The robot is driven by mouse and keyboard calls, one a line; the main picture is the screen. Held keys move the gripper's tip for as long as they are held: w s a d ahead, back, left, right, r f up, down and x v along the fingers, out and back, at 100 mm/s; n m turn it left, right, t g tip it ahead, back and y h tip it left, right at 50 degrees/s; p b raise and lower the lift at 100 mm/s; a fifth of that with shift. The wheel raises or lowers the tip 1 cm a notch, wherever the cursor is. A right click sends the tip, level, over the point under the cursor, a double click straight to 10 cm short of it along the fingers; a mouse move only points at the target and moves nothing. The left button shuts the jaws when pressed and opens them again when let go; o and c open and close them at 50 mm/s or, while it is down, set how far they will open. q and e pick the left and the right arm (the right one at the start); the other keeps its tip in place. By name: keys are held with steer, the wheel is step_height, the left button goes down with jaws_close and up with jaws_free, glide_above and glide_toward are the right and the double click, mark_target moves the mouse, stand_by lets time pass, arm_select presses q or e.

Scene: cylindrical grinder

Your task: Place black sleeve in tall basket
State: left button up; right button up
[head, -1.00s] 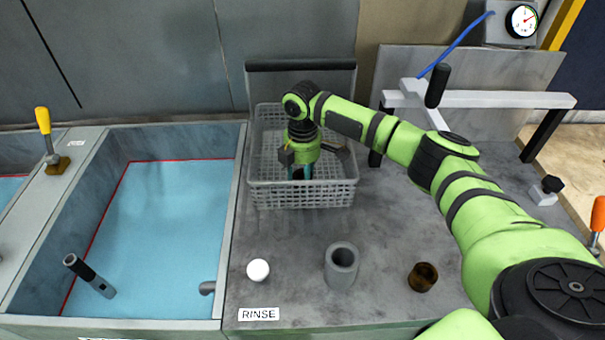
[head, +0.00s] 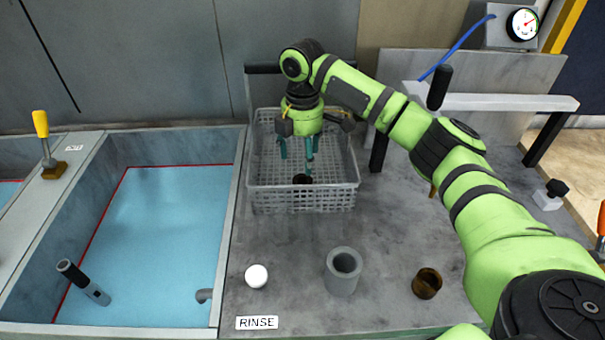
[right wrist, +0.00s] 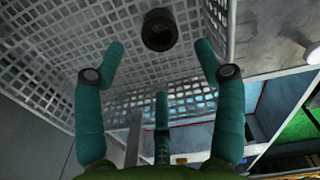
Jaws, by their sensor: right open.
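The black sleeve (head: 302,179) rests on the floor of the grey mesh basket (head: 303,200), toward its front. It appears as a small dark ring in the head view. In the right wrist view the sleeve (right wrist: 159,30) shows its round open end against the mesh, near the top of the picture. My right gripper (head: 297,158) is over the basket, its teal fingers spread, empty and apart from the sleeve. In the right wrist view the spread fingers (right wrist: 160,62) have nothing between them. My left gripper is not in view.
A grey hollow cylinder (head: 343,271), a brown ring (head: 427,283) and a white ball (head: 256,276) stand on the front counter. A blue-floored basin (head: 150,240) is at left. A white raised bar (head: 500,103) with a black handle stands right of the basket.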

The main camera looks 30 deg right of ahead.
steer(key=shift+r, duration=1.85)
